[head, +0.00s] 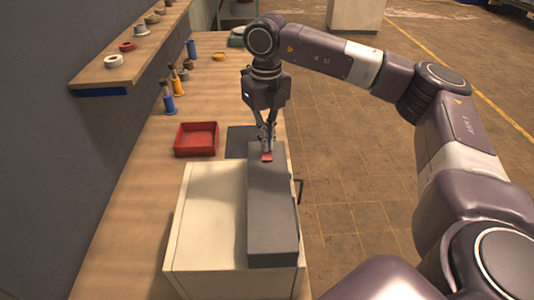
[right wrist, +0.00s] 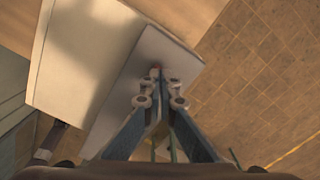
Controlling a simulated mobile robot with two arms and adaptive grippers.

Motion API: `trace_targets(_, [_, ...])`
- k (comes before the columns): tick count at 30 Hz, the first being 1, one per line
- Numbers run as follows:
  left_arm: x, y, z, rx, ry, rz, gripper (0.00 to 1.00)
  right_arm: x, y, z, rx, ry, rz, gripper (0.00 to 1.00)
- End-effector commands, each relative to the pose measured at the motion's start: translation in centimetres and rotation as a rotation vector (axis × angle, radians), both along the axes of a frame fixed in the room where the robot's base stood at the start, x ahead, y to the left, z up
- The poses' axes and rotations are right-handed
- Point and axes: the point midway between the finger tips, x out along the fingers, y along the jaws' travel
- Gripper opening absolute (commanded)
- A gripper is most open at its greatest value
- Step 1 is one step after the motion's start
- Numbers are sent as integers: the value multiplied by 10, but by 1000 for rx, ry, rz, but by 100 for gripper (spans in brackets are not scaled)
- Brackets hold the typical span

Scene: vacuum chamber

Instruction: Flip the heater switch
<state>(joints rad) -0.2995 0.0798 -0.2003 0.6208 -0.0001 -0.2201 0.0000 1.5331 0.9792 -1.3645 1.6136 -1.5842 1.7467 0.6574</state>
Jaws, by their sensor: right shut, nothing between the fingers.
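The heater switch (head: 266,156) is a small red piece on the top of a dark grey box (head: 271,215), near its far end. My right gripper (head: 267,150) points down right at the switch, shut and empty. Its fingertips are at or just above the switch; I cannot tell whether they touch. In the right wrist view the fingertips (right wrist: 160,78) meet over the grey box (right wrist: 150,55), and a bit of the red switch (right wrist: 156,66) shows just beyond them. My left gripper is not in view.
The grey box lies on a cream cabinet (head: 205,235) on the wooden bench. A red tray (head: 196,139), a dark mat (head: 240,141) and several bottles (head: 168,98) stand to the left and behind. A wall shelf (head: 125,70) overhangs at left. Open floor lies to the right.

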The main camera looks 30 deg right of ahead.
Motion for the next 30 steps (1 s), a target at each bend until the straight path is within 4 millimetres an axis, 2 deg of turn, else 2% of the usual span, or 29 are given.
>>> trace_targets(17, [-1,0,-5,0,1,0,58,0,0,-7,0,0,0,0])
trace_targets(30, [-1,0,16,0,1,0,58,0,0,25,0,0,0,0])
